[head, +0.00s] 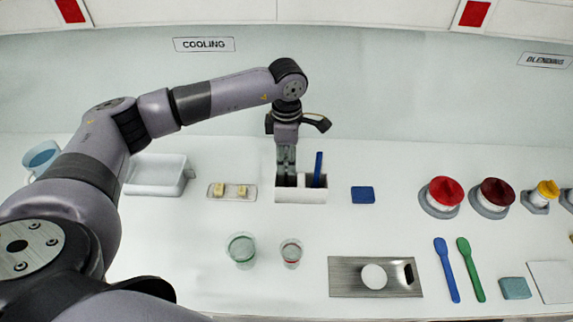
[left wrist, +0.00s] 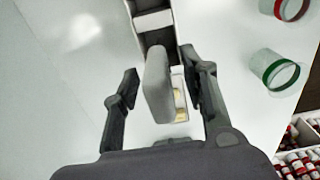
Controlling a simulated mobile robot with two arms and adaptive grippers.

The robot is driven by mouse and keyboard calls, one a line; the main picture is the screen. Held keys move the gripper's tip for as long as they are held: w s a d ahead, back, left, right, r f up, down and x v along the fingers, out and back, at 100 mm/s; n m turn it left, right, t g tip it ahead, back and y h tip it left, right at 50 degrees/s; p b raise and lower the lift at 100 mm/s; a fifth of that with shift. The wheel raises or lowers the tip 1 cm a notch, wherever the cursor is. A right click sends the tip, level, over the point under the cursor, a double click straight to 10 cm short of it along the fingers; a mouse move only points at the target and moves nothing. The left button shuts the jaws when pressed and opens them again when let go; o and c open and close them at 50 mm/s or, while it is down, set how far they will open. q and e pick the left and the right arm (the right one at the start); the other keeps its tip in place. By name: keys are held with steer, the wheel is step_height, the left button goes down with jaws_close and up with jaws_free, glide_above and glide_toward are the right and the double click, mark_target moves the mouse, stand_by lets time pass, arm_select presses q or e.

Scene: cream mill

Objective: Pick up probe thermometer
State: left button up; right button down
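A grey, rounded, slab-like object, which looks like the probe thermometer (left wrist: 158,85), stands in the white divided holder (head: 300,196) and shows in the left wrist view. My left gripper (head: 287,178) points down over the holder's left compartment. In the left wrist view its two fingers are apart, one on each side of the grey object, with small gaps visible. In the head view the gripper hides the thermometer. A blue stick-like tool (head: 318,168) stands in the holder's right compartment. My right gripper is not in view.
Left of the holder are a small tray with yellow pieces (head: 218,196) and a white bin (head: 156,188). A blue block (head: 363,195) lies to its right. A green-banded glass (head: 241,250) and a red-banded glass (head: 291,252) stand in front. A metal board (head: 345,281) lies front right.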

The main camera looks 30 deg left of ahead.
arm_select(q)
steer(key=shift+f, duration=0.75)
steer(key=shift+c, duration=0.4)
jaws_close()
